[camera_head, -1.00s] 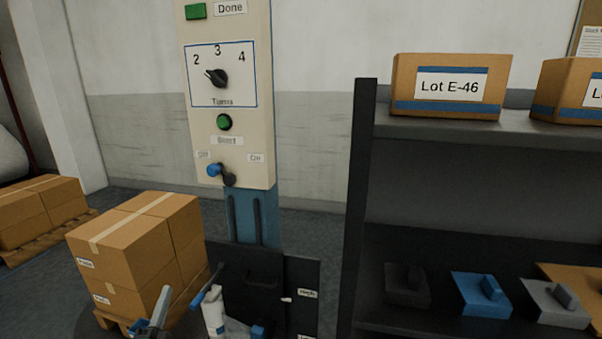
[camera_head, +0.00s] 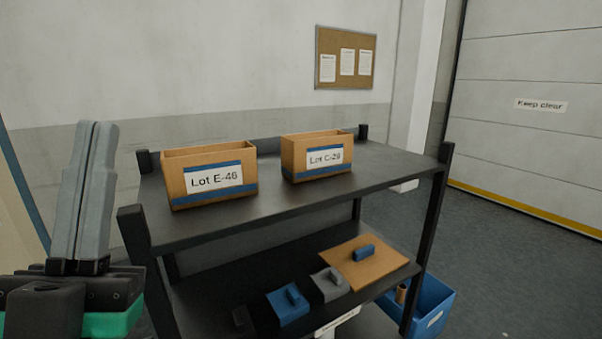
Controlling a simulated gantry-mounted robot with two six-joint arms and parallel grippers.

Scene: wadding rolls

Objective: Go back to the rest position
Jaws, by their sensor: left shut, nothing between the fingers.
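My left gripper (camera_head: 84,190) stands at the left edge of the head view, its two grey fingers pointing up and pressed together with nothing between them. It is in front of and to the left of the dark shelf unit (camera_head: 390,185), apart from it as far as I can tell. My right gripper is not in view.
The top shelf holds a box labelled Lot E-46 (camera_head: 208,172) and another labelled Lot C-29 (camera_head: 316,156). A blue bin (camera_head: 432,300) stands at the right. Floor (camera_head: 520,270) is clear there.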

